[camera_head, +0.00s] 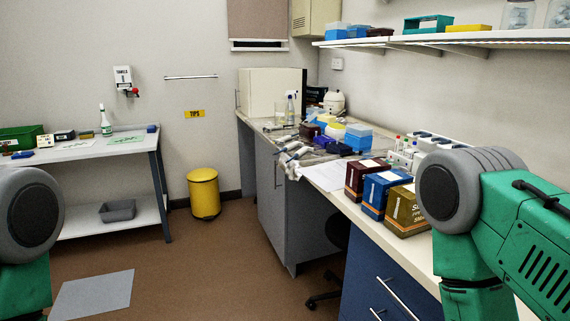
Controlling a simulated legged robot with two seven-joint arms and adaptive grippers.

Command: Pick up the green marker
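I cannot make out a green marker for certain. A thin green mark lies on a pale sheet (126,140) on the left table, too small to identify. Neither of my grippers is in view. Only green and grey parts of my arms show at the left and right edges, and the right one hides part of the bench.
The left table (70,153) holds a green bin (20,138) and a spray bottle (105,121). The right bench (345,202) is crowded, with brown, blue and olive boxes (405,212) near its front. A yellow bin (203,195) stands on the open floor.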

